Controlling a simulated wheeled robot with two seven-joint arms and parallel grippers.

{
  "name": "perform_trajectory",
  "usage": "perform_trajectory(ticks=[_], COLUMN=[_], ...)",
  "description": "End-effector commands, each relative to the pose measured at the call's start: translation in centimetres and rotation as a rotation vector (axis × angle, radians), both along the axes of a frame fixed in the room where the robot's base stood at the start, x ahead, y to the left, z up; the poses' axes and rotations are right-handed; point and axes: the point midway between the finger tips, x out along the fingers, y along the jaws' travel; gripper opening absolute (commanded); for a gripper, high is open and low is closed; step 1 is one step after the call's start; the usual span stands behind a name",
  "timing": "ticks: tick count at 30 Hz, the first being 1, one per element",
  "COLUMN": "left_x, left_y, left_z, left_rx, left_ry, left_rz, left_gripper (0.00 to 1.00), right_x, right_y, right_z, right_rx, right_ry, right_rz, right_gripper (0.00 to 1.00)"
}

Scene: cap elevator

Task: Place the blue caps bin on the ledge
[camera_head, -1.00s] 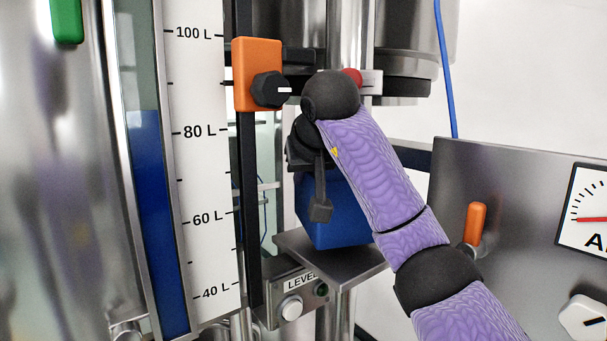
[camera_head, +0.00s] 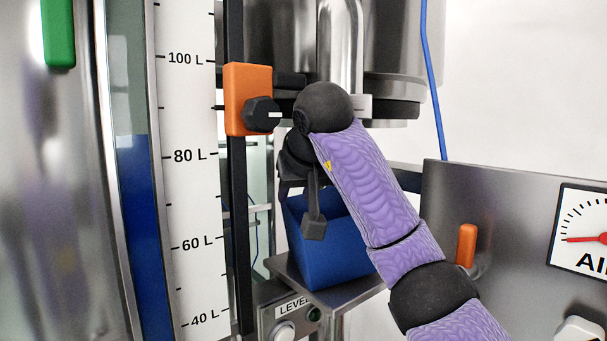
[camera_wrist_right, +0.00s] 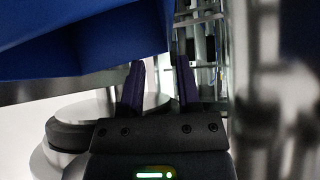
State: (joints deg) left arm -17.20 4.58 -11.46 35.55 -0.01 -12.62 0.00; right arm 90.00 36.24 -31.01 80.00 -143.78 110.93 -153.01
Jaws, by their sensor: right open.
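The blue caps bin (camera_head: 330,262) stands on the ledge (camera_head: 352,297), a flat metal plate, in the head view. The bin's open top faces up and its inner wall shows; its far right side is hidden by my right arm. My right gripper (camera_head: 313,228) is at the bin's upper left, with one finger showing in front of the bin. In the right wrist view the two fingers (camera_wrist_right: 160,66) are apart with nothing between them. The blue bin (camera_wrist_right: 85,45) fills the upper left there, beyond the fingers. My left gripper is not in view.
An orange clamp with a black knob (camera_head: 248,100) sits on the rail just left of my right wrist. A metal panel (camera_head: 500,220) with an orange lever (camera_head: 467,245) and a gauge stands at the right. A steel vessel (camera_head: 400,60) is behind and above.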

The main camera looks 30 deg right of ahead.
Motion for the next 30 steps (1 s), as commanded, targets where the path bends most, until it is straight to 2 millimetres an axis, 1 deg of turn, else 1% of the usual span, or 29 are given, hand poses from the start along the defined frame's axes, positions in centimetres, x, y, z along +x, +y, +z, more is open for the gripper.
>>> perform_trajectory(ticks=[1, 3, 6, 9, 13, 19, 30], left_x=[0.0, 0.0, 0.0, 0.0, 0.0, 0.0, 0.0], left_y=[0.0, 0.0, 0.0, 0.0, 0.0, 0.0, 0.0], left_z=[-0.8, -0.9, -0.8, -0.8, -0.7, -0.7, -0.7], left_rx=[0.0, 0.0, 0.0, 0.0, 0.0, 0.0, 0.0], left_ry=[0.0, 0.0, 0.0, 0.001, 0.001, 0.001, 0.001], left_rz=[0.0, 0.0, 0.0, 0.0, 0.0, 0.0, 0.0], left_gripper=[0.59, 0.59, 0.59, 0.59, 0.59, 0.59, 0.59], right_x=[-0.9, -2.2, -3.7, -4.9, -6.2, -7.1, -7.1], right_y=[0.2, 0.5, 1.0, 1.5, 1.9, 2.2, 2.3], right_z=[0.6, 2.1, 3.7, 5.0, 6.3, 7.1, 7.1], right_rx=[-0.004, -0.004, -0.007, -0.004, -0.003, -0.001, -0.001], right_ry=[-0.007, -0.007, -0.008, -0.006, -0.003, -0.001, 0.0], right_rz=[-0.001, -0.004, -0.003, -0.002, -0.001, -0.002, -0.001], right_gripper=[0.42, 0.42, 0.42, 0.42, 0.42, 0.42, 0.42])
